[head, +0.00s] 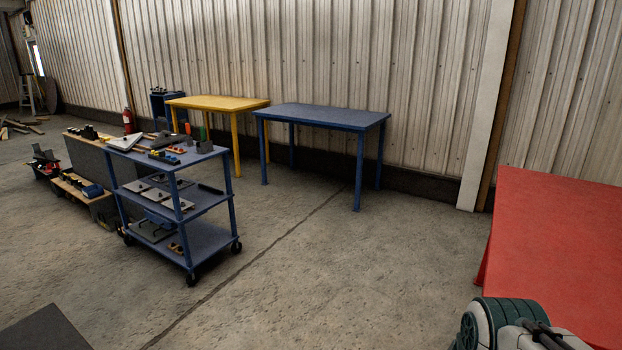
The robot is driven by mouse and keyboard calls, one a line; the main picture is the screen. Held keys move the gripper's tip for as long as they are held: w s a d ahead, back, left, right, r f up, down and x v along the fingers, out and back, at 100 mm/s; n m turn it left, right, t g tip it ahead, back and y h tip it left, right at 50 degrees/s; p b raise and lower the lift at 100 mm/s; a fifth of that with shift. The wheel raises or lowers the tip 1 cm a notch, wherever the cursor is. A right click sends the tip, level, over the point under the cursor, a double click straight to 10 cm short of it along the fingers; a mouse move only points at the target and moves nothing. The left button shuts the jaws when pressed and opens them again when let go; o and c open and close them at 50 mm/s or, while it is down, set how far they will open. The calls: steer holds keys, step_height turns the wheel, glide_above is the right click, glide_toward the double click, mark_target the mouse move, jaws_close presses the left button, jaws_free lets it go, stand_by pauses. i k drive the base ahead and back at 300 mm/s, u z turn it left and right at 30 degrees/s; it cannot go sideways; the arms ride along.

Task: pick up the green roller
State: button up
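I cannot make out the green roller for certain. A small green upright thing (188,129) shows at the back edge of the blue cart's top shelf, too small to tell what it is. The blue cart (215,200) stands left of centre, with tools and parts on its top shelf. My gripper is not in view. A dark green and grey rounded part at the bottom right looks like part of my own arm.
A yellow table (218,102) and a bare blue table (320,116) stand by the wall. A red-covered table (560,255) is at the right. A low grey bench (85,155) stands left of the cart. The middle floor is clear.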

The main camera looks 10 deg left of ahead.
mark_target(202, 130)
steer(key=u, duration=0.7)
steer(key=i, duration=1.8)
steer(key=u, duration=0.45)
steer(key=i, duration=1.05)
steer(key=u, duration=0.6)
steer(key=i, duration=0.7)
steer(key=u, duration=0.65)
steer(key=i, duration=1.25)
steer(key=z, duration=1.15)
steer(key=i, duration=0.8)
steer(key=z, duration=0.9)
